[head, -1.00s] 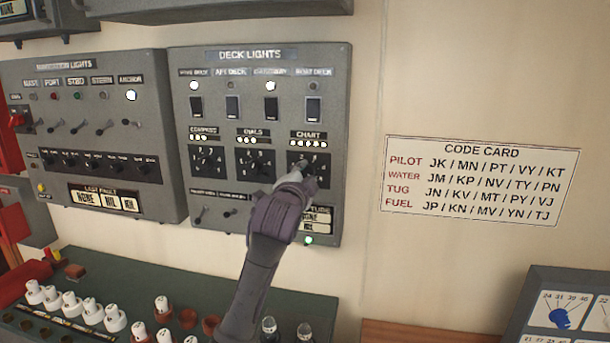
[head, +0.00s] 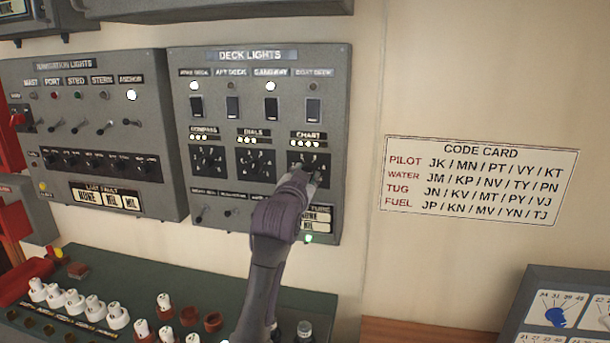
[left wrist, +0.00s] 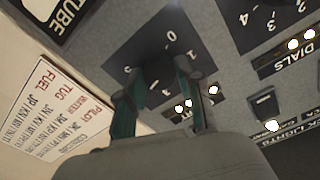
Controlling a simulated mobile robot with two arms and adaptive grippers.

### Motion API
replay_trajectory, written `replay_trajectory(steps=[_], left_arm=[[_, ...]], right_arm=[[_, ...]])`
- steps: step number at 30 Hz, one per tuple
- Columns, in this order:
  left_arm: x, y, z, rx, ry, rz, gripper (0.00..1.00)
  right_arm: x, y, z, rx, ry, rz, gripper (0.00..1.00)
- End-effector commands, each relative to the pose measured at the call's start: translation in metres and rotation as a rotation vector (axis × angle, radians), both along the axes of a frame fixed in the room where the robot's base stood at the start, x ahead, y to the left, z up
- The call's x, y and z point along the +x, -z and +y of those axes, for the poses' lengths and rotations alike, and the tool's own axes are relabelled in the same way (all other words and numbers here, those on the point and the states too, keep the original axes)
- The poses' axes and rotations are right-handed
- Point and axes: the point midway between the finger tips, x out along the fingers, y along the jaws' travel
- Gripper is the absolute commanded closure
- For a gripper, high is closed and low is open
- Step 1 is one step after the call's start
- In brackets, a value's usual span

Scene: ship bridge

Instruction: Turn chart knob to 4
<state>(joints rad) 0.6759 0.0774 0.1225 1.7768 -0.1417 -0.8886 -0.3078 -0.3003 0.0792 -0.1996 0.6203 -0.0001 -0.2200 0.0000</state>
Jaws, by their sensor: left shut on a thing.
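The deck lights panel (head: 335,110) is on the wall, with the chart knob's dark dial (head: 297,160) at its lower right. Several lamps (head: 305,143) are lit in a row under the chart label. My left gripper (head: 313,180) reaches up to this dial and covers its lower part. In the left wrist view the two fingers of the left gripper (left wrist: 157,88) are shut on the dark chart knob (left wrist: 156,75), one on each side. The knob's pointer is hidden, so its setting cannot be read. My right gripper is not in view.
The compass dial (head: 207,160) and dials knob (head: 254,162) are left of the chart dial. Toggle switches sit below them. A code card (head: 480,180) is on the wall to the right. A console with white pegs (head: 95,305) lies below.

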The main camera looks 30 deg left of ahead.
Motion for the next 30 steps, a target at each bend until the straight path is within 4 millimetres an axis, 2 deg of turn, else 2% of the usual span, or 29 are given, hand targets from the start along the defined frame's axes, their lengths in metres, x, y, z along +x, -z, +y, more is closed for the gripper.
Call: replay_trajectory(steps=[17, 18, 21, 22, 30], left_arm=[[0.0000, 0.0002, 0.0000, -0.031, 0.000, -0.008, 0.99], [0.0000, 0.0002, 0.0000, -0.031, 0.000, -0.008, 0.59], [0.0000, 0.0001, -0.0001, -0.031, 0.000, -0.008, 0.43], [0.0000, 0.0001, -0.0001, -0.031, 0.000, -0.008, 0.39], [-0.0002, 0.0000, -0.0001, -0.031, 0.000, -0.008, 0.39]], right_arm=[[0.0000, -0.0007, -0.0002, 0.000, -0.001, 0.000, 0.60], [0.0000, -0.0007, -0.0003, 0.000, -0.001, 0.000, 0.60], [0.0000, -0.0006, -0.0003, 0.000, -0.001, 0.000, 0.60], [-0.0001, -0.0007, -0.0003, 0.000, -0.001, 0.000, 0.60], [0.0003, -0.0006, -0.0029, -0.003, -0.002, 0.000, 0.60]])
